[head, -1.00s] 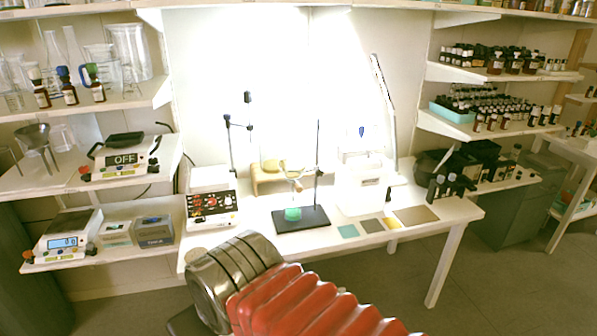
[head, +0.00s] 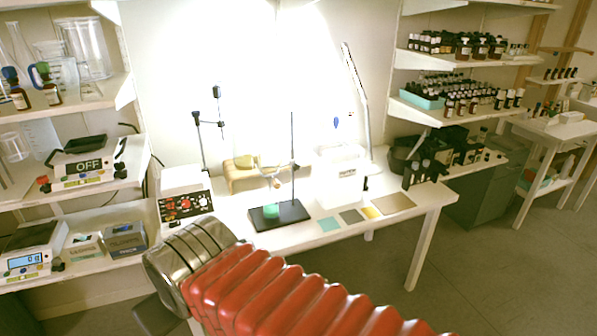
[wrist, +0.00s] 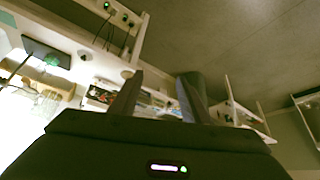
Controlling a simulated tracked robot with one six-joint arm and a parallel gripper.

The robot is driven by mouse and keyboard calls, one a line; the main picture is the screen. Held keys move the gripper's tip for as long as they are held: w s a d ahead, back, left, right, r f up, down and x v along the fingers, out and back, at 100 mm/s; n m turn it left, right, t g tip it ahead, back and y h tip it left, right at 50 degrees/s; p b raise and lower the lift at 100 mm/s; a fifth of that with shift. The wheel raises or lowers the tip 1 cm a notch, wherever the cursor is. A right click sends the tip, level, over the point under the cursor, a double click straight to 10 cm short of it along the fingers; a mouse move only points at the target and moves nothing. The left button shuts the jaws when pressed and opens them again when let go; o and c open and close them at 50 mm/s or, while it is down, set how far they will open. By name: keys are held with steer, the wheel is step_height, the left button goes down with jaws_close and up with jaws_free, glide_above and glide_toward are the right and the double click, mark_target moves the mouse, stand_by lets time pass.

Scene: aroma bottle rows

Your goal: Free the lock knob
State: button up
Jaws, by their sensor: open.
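I cannot pick out the lock knob with certainty. Small dark knobs or clamps sit on the thin stand (head: 199,140) at the back of the white table. A second stand with a black base (head: 268,216) holds an upright rod and has a green object (head: 271,211) on it. My gripper (wrist: 158,92) shows in the wrist view with its two dark fingers apart and nothing between them. In the head view my red-sleeved arm covers the front of the table, and its end is left of the table's front, apart from the stands.
A control box with red knobs (head: 184,204) stands at the table's left. Left shelves hold a scale (head: 36,250) and a device reading OFF (head: 88,165). Flat coloured squares (head: 330,224) lie near the front edge. Bottles (head: 460,85) fill the right shelves. Open floor (head: 480,270) lies at the right.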

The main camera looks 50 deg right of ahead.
steer(key=w+d+m+t+h, duration=0.2)
steer(key=w+d+m+h, duration=0.1)
steer(key=w+d, duration=1.05)
steer(key=w+d+m+t+h, duration=0.3)
steer(key=w+d, duration=0.5)
steer(key=d, duration=1)
steer(key=m+t+h, duration=0.3)
steer(key=t, duration=0.1)
glide_toward(297, 168)
steer(key=v, duration=0.6)
steer(key=shift+d+f, duration=0.1)
steer(key=shift+d, duration=0.15)
steer(key=x, duration=1.3)
steer(key=shift+w+d, duration=0.1)
steer(key=shift+w, duration=0.25)
steer(key=shift+c, duration=0.5)
